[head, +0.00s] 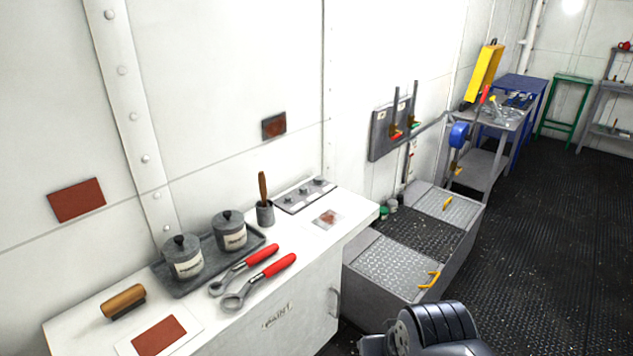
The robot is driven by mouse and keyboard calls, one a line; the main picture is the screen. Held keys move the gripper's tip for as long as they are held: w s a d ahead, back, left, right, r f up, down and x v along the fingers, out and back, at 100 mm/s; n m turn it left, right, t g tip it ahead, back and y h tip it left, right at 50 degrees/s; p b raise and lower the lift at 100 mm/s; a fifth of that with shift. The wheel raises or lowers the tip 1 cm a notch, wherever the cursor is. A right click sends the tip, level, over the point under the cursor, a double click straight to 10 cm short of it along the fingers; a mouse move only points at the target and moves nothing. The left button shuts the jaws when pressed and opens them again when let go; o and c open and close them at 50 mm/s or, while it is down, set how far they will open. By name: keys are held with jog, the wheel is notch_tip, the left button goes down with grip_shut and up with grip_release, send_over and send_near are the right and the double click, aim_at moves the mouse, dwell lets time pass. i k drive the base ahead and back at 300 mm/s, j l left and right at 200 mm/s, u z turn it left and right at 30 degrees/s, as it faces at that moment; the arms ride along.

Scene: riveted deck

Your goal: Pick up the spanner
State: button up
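Two grey spanners with red handles lie side by side on the white cabinet top (85,318) in the head view. The rear spanner (233,276) has its ring end at the left, by the front edge of a dark tray, and its handle pointing up and right. The front spanner (245,290) lies nearly parallel to it, closer to the cabinet's front edge. Both look uncovered. A dark part of my arm shows at the bottom right, apart from the cabinet top. My gripper is not in view.
A dark tray (193,287) holds two lidded pots (184,257) behind the spanners. A wooden-handled brush (123,301) lies to the left. A cup (265,213) with a handle stands behind. Low metal bins (400,262) stand to the right. Dark floor (560,250) lies open at right.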

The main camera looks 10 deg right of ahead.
aim_at(275, 268)
jog(key=i+l+u, duration=0.25)
jog(key=i, duration=0.6)
jog(key=j, duration=0.1)
